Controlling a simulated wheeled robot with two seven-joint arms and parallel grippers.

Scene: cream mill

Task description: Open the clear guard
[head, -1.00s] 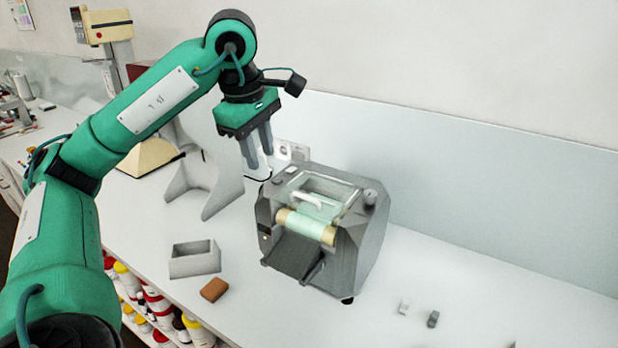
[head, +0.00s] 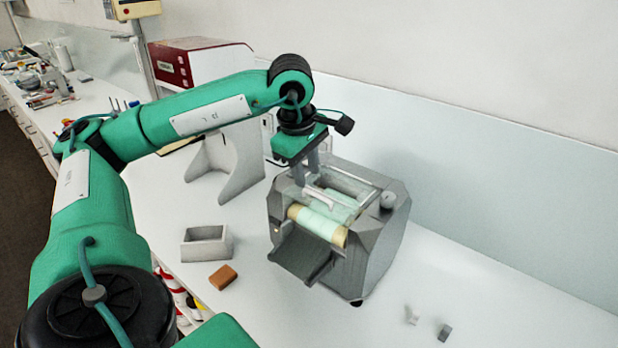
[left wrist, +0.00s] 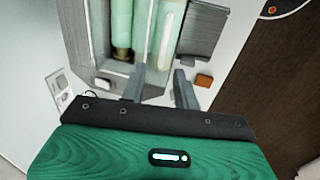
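The grey mill (head: 375,240) stands on the white bench, with pale green rollers (head: 318,223) at its front opening. The clear guard (head: 345,204) lies over the rollers and appears down. It carries a white bar handle (head: 320,196). In the left wrist view, the mill (left wrist: 200,28) and the white handle (left wrist: 167,33) show beyond the fingers. My left gripper (head: 312,172) points down over the mill's left rear part, behind the handle. Its two fingers (left wrist: 160,78) are apart with nothing between them. Whether they touch the mill is unclear. My right gripper is out of view.
A grey open box (head: 207,246) and a brown block (head: 223,277) lie left of the mill. A grey stand (head: 240,165) is behind the box. Two small grey pieces (head: 444,332) lie at front right. The bench right of the mill is mostly clear.

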